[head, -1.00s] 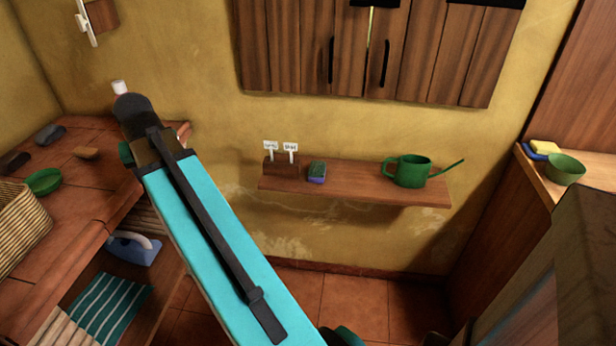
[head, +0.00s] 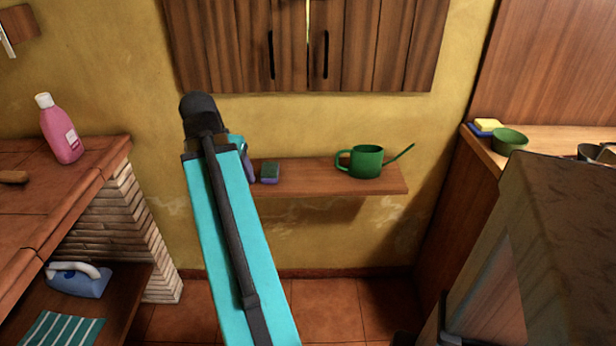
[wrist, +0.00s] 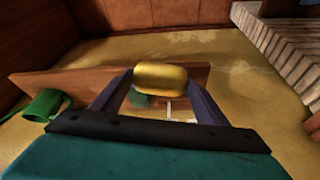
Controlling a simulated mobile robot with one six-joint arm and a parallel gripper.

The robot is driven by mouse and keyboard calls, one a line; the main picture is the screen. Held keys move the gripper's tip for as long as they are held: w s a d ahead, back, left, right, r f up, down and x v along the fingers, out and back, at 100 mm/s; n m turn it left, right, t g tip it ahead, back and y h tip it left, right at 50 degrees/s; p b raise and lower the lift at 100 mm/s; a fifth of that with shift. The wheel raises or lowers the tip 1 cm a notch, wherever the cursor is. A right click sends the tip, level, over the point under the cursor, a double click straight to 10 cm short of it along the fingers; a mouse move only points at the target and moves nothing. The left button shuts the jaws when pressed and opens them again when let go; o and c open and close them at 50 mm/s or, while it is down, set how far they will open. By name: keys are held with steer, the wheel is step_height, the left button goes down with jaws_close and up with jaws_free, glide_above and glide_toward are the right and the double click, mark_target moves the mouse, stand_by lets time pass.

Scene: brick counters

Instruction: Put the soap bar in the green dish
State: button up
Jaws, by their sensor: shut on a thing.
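A yellow soap bar (wrist: 162,77) is held between the two fingertips of my gripper (wrist: 160,84) in the wrist view, with the wall shelf behind it. In the head view my arm hides the soap and most of the gripper. The arm reaches toward the left end of the shelf. A green bowl (head: 509,141) stands on the right counter. The flatter green dish on the left counter, visible in the earlier head frame, is outside both current views.
A pink bottle (head: 62,130) stands on the left brick counter (head: 60,190). A yellow-and-blue sponge (head: 487,126) lies beside the green bowl. A blue iron (head: 80,279) sits below.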

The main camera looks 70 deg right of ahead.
steer(key=s+d+f+m+g+b, duration=0.1)
steer(key=s+d+m, duration=0.2)
steer(key=s, duration=0.6)
steer(key=s+d+f+m+g+b, duration=0.1)
steer(key=s+d+f+m+b, duration=0.1)
steer(key=s, duration=0.7)
steer(key=shift+s+d+m, duration=0.25)
steer(key=shift+d+m, duration=0.45)
steer(key=shift+d, duration=0.05)
steer(key=shift+d+r, duration=0.1)
steer(key=d+p, duration=0.1)
steer(key=w+d+p, duration=0.1)
steer(key=shift+d+p, duration=0.15)
steer(key=shift+p, duration=0.2)
steer(key=shift+d+p, duration=0.3)
steer(key=shift+p, duration=0.7)
steer(key=p, duration=0.3)
steer(key=d+p, duration=0.1)
steer(key=p, duration=0.3)
steer(key=shift+w+d, duration=0.1)
steer(key=shift+w, duration=0.2)
steer(key=p, duration=0.6)
steer(key=shift+d+f, duration=0.2)
